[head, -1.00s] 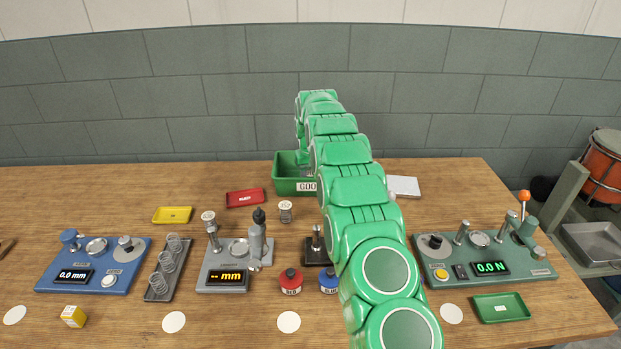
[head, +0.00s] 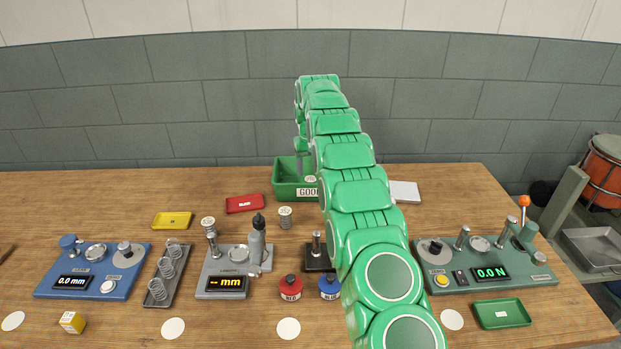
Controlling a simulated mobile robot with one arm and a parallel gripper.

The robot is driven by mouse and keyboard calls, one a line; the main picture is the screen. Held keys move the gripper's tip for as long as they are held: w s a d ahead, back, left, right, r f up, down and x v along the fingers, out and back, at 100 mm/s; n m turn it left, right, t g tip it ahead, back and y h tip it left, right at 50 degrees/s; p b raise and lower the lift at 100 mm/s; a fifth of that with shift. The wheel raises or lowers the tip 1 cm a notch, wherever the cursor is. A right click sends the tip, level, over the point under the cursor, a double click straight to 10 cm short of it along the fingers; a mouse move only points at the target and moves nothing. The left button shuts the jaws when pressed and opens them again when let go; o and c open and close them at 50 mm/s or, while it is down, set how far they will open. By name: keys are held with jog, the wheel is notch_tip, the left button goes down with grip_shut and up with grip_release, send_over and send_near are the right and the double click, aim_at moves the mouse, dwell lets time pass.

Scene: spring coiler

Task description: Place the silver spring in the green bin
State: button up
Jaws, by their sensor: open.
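The green bin (head: 283,188) stands at the back of the table with a label reading "GOOD" on its front. A small pale round top, like those on the tagged springs, shows inside the bin (head: 310,179); its body is hidden by the bin wall. My gripper (head: 303,168) is open, above the bin and apart from that pale top, partly hidden by my green arm. One silver spring with a white top (head: 285,217) stands on the table left of the bin's front. Another (head: 208,224) is at the grey gauge.
A grey rack (head: 163,275) holds several plain springs. A red tray (head: 245,203) and a yellow tray (head: 172,220) lie left of the bin. Blue (head: 92,270), grey (head: 232,270) and green (head: 483,262) instruments stand along the front. A white pad (head: 405,192) lies right of my arm.

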aim_at(311, 179)
notch_tip(311, 179, up, 6)
jog(key=shift+f, duration=0.2)
dwell(0.4)
jog(key=s+d+r, duration=0.3)
jog(key=s+r, duration=0.2)
jog(key=s, duration=0.5)
jog(key=s+d+r+m+g, duration=0.1)
jog(key=s+d+r, duration=0.1)
jog(key=s+r, duration=0.5)
jog(key=s+d+r, duration=0.2)
jog(key=s+d, duration=0.1)
jog(key=s, duration=0.9)
jog(key=s+d+f, duration=0.1)
jog(key=s+f, duration=0.1)
jog(key=s, duration=1)
jog(key=s+d+f+m, duration=0.1)
jog(key=s+d+f, duration=0.1)
jog(key=s, duration=1)
jog(key=s+d+f, duration=0.1)
jog(key=s+f, duration=0.2)
jog(key=s, duration=0.8)
jog(key=shift+s+d+f+m+g, duration=0.15)
jog(key=shift+s+m+g, duration=0.15)
jog(key=shift+s+g, duration=0.1)
